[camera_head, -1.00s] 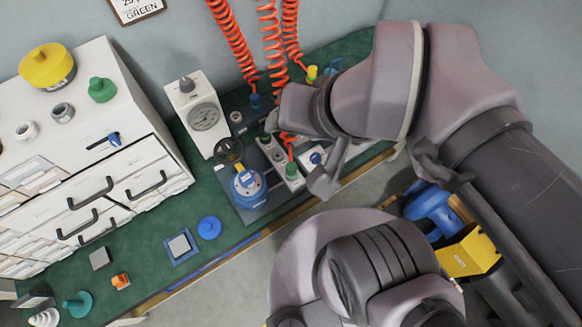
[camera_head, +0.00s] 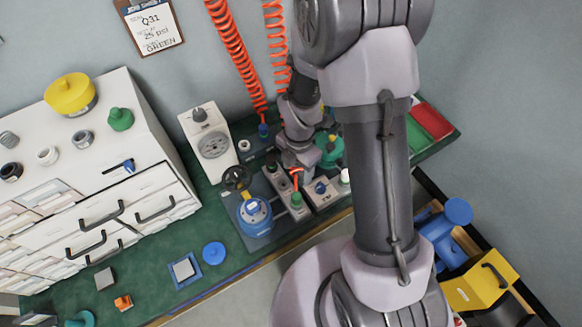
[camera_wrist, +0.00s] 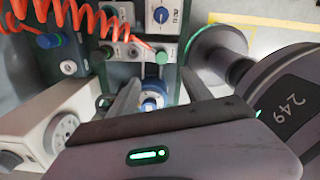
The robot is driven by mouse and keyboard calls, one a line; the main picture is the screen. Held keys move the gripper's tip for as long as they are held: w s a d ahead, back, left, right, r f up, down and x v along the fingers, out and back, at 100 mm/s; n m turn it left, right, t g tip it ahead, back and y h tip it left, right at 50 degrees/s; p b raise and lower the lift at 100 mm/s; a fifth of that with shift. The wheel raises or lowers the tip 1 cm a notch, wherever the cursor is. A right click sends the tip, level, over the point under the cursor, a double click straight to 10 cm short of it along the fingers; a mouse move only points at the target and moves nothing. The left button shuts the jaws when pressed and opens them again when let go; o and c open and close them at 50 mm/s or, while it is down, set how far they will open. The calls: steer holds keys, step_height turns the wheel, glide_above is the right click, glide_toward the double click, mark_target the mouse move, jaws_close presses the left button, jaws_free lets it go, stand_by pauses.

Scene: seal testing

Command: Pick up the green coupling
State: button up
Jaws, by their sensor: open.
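The green coupling (camera_head: 296,200) stands at the near end of a narrow grey block on the bench, with an orange coiled hose running to it. It also shows in the wrist view (camera_wrist: 161,57), just beyond and between the finger ends. My gripper (camera_wrist: 160,80) is open, and no object is held in it. In the head view my gripper (camera_head: 298,168) hangs above the block, close behind the coupling; its fingertips are hard to make out there. I cannot tell whether the fingers touch anything.
A blue regulator (camera_head: 254,216) with a dark handwheel stands left of the block. A white gauge box (camera_head: 206,140) is behind it. Orange hoses (camera_head: 232,50) hang at the back. A white drawer cabinet (camera_head: 80,180) is left. Red and green trays (camera_head: 432,121) lie right.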

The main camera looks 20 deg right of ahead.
steer(key=b, duration=0.5)
glide_toward(297, 196)
step_height(297, 196, down, 5)
steer(key=shift+w+f, duration=0.15)
step_height(297, 196, down, 5)
steer(key=b, duration=0.2)
steer(key=shift+f+b, duration=0.1)
steer(key=shift+b, duration=0.25)
jaws_close()
